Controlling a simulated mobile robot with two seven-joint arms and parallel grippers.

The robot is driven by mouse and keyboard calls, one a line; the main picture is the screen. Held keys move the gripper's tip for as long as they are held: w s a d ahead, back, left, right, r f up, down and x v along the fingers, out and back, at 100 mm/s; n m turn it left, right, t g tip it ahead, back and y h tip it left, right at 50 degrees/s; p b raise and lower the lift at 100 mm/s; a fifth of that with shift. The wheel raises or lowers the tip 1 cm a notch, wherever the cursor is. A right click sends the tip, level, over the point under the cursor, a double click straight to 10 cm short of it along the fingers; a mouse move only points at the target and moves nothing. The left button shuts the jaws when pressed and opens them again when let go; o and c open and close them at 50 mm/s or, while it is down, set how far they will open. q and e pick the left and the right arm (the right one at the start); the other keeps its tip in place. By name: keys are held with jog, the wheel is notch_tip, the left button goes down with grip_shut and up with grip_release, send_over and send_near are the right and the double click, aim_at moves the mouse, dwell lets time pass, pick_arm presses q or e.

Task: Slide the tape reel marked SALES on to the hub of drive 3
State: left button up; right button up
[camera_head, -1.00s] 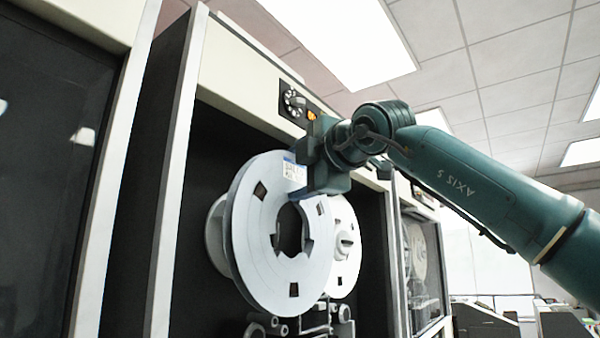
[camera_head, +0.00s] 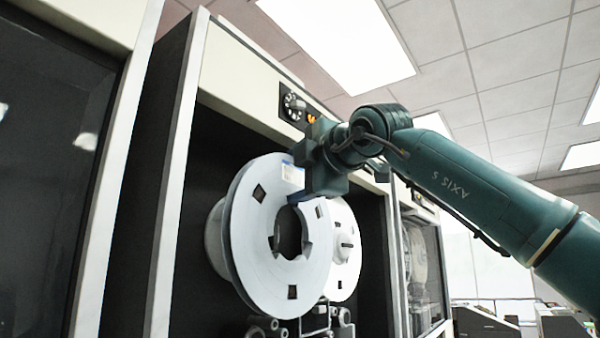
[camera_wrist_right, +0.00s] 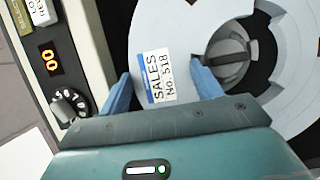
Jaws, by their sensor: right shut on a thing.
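The white tape reel (camera_head: 252,245) faces me in front of a drive's dark bay in the head view. My right gripper (camera_head: 303,182) is shut on its upper right part, one finger at the outer rim and one in the centre hole. A grey hub with a crossbar (camera_wrist_right: 226,52) shows beyond the reel there; I cannot tell the depth gap. In the head view the centre hole looks dark. My left gripper is out of view.
A second white reel (camera_head: 345,245) sits behind and right of the held one. A grey round part (camera_head: 214,240) shows behind its left edge. A selector dial (camera_head: 293,103) with an orange display (camera_head: 312,117) is above. Tape guides (camera_head: 325,322) are below. Another cabinet (camera_head: 55,170) stands left.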

jog(key=shift+w+a+r+p, duration=0.1)
jog(key=shift+w+a+p, duration=0.55)
jog(key=shift+a, duration=0.3)
jog(key=shift+w+a+p, duration=0.7)
jog(key=shift+a, duration=0.2)
jog(key=shift+w+a+r+p, duration=0.1)
jog(key=shift+w+a+p, duration=0.55)
jog(key=shift+a, duration=0.3)
jog(key=o, duration=1.5)
jog(key=shift+f, duration=0.3)
jog(key=shift+c, duration=1.1)
jog(key=shift+r, duration=0.1)
